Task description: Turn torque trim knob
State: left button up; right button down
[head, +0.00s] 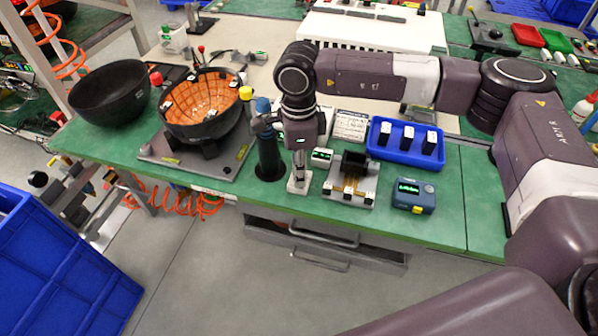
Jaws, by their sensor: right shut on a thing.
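My right gripper (299,182) points straight down at the front middle of the green bench. Its fingers are shut on a small part at a pale metal stand (299,187). The fingers hide most of that part; its place fits the torque trim knob, but its shape and any turn mark cannot be made out. A small box with a green display (322,156) stands just right of the gripper. My left gripper is not in view.
A dark cylindrical tool (268,158) stands close left of the gripper. A metal fixture (352,182), a blue device with a green display (413,196) and a blue tray (407,157) are to the right. An orange-lined bowl (205,108) and a black bowl (110,95) are left.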

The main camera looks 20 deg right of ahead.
jog(key=shift+w+r, duration=0.1)
jog(key=c, duration=1.8)
grip_release()
jog(key=shift+o, duration=0.2)
notch_tip(320, 180, up, 12)
